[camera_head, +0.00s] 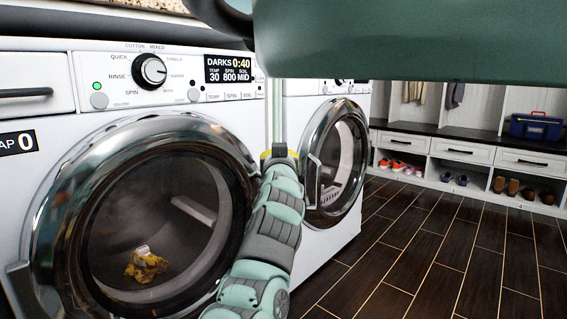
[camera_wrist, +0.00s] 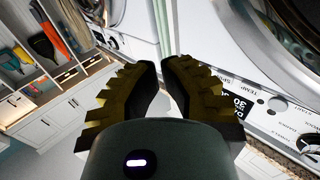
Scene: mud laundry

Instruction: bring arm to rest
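My gripper (camera_wrist: 160,65) shows in the wrist view. Its two yellow-and-black fingers stand a little apart, with a narrow empty gap between the tips. A pale green upright bar, which seems to be part of me, shows beyond the tips. Nothing is held between the fingers.
A front-loading washer (camera_head: 85,115) stands close at left, its round door (camera_head: 65,185) apparently shut on a yellow cloth (camera_head: 145,266). A second machine (camera_head: 335,240) stands beside it. Cubbies with shoes (camera_head: 400,166) and a blue toolbox (camera_head: 536,126) line the back. Dark floor (camera_head: 430,240) is clear at right.

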